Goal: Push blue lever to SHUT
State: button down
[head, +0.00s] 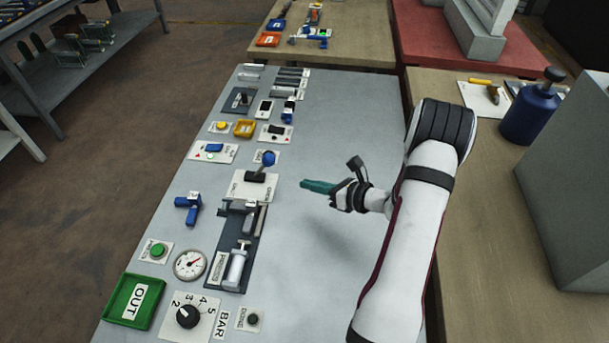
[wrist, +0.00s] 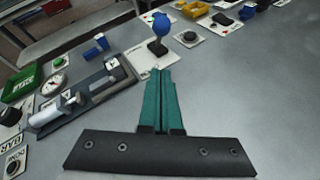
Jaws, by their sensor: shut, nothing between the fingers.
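The blue lever (head: 267,160) is a blue ball on a short dark stem, standing on a white labelled plate (head: 246,187) near the middle of the grey panel. In the wrist view the blue ball (wrist: 163,25) stands upright beyond the fingertips, with its dark stem rising from the plate (wrist: 141,63). The label words are too small to read surely. My gripper (head: 306,185) has teal fingers, shut and empty, above the panel to the right of the lever and apart from it. It also shows in the wrist view (wrist: 160,72).
A dark fixture with a clamp (head: 232,262) lies in front of the lever. A blue valve handle (head: 188,207), a gauge (head: 190,265) and a green OUT tray (head: 112,306) are to the left. Several switches line the far side. The panel's right part (head: 330,120) is clear.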

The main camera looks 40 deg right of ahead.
aim_at(267, 162)
jog(key=x, duration=0.6)
jog(key=shift+a, duration=0.1)
jog(key=shift+w+a+r, duration=0.1)
jog(key=shift+w+r, duration=0.1)
jog(key=shift+w, duration=0.5)
jog(key=shift+w+a+r, duration=0.1)
jog(key=shift+w+r, duration=0.15)
jog(key=shift+w, duration=0.4)
jog(key=shift+w+a+r, duration=0.1)
jog(key=shift+w+r, duration=0.1)
jog(key=shift+w, duration=0.5)
jog(key=shift+r, duration=0.1)
jog(key=shift+w+a+r+g, duration=0.15)
jog(key=shift+r+g, duration=0.05)
jog(key=shift+g, duration=0.1)
jog(key=shift+w+a+r+n+g+h, duration=0.4)
jog(key=shift+w+a+r+g+h, duration=0.2)
jog(key=shift+r+g, duration=0.1)
jog(key=w+a+r+g+h, duration=0.1)
jog(key=w+a+g, duration=0.1)
jog(key=w+a, duration=0.5)
jog(key=shift+r+n+h, duration=0.35)
jog(key=shift+n+h, duration=0.05)
